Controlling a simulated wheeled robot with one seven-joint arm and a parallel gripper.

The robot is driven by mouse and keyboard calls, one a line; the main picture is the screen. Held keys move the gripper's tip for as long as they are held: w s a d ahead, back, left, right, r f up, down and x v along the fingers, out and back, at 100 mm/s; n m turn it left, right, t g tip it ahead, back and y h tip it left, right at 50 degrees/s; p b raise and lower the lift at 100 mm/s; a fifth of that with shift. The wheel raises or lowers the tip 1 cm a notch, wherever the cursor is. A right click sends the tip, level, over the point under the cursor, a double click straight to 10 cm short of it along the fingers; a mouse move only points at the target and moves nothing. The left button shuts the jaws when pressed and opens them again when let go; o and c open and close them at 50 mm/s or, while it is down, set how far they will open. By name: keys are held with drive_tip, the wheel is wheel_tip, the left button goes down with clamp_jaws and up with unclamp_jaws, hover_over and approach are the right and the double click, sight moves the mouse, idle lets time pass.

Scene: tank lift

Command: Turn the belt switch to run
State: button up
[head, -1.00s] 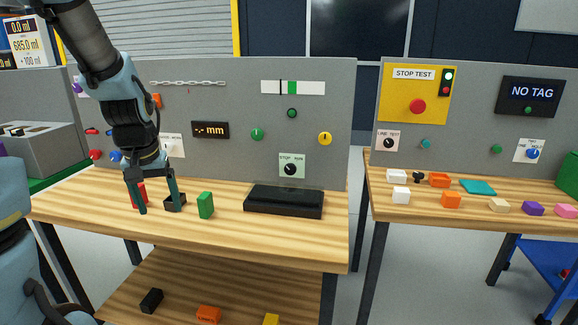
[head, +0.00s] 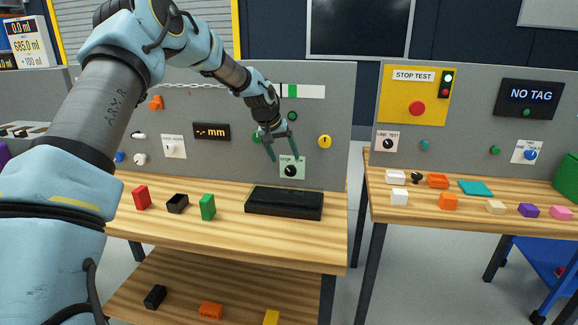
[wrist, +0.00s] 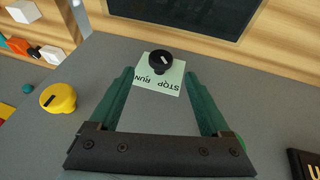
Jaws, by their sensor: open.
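The belt switch is a black round knob (head: 291,171) with a pale pointer mark, on a pale green STOP/RUN plate (head: 299,161) on the grey panel. In the wrist view the knob (wrist: 160,62) and the plate (wrist: 160,80) appear upside down. There the pointer mark lies slanted, with the words STOP and RUN both readable. My gripper (head: 285,159) is open and empty in front of the plate. In the wrist view its two green fingers (wrist: 167,72) stand either side of the plate, with the knob just beyond the tips. I cannot tell the exact gap to the panel.
A black belt (head: 284,203) lies on the wooden bench below the switch. A yellow knob (head: 325,142) is close to the right of the gripper. Red (head: 142,197) and green (head: 208,207) blocks and a small black tray (head: 177,204) stand on the bench at left.

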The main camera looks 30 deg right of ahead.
sight(289, 168)
drive_tip(key=p+x, duration=0.1)
drive_tip(key=x, duration=0.5)
drive_tip(key=shift+w+d+f+p, duration=0.1)
drive_tip(key=shift+w+f+p, duration=0.05)
drive_tip(key=shift+f+p, duration=0.2)
drive_tip(key=shift+c, duration=0.3)
clamp_jaws()
